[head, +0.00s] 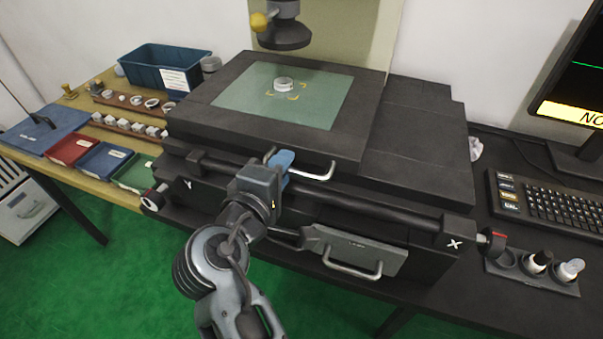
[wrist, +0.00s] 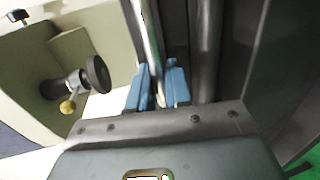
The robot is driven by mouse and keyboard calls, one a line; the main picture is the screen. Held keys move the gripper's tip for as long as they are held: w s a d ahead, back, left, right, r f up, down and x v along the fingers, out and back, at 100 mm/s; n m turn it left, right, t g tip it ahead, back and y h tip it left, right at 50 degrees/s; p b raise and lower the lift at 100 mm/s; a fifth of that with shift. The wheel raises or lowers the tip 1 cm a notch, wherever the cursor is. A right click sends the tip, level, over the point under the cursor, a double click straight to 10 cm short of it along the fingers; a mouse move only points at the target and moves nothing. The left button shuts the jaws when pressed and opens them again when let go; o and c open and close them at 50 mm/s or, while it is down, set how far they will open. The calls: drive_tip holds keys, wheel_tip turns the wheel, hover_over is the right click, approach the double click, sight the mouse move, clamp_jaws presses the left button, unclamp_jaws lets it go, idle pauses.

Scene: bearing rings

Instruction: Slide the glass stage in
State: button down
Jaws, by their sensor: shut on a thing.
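The glass stage (head: 235,88) is a pale green pane in a dark frame on top of the black measuring machine. A bearing ring (head: 284,84) lies on the glass between yellow corner marks. A silver bar handle (head: 318,176) sticks out from the front of the stage. My gripper (head: 281,160) is at the left part of this handle, with its blue fingers shut on it. In the wrist view the blue fingers (wrist: 158,88) stand on both sides of the metal bar (wrist: 148,40).
The measuring head (head: 285,36) hangs above the back of the stage. A lower drawer handle (head: 352,270) and a front rail (head: 350,206) lie below my gripper. Coloured trays (head: 72,148) and a blue bin (head: 150,68) stand left; a keyboard (head: 560,208) stands right.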

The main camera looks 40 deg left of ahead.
drive_tip(key=shift+s+a, duration=0.1)
drive_tip(key=shift+a, duration=0.15)
drive_tip(key=c, duration=1.3)
unclamp_jaws()
drive_tip(key=shift+v, duration=3.9)
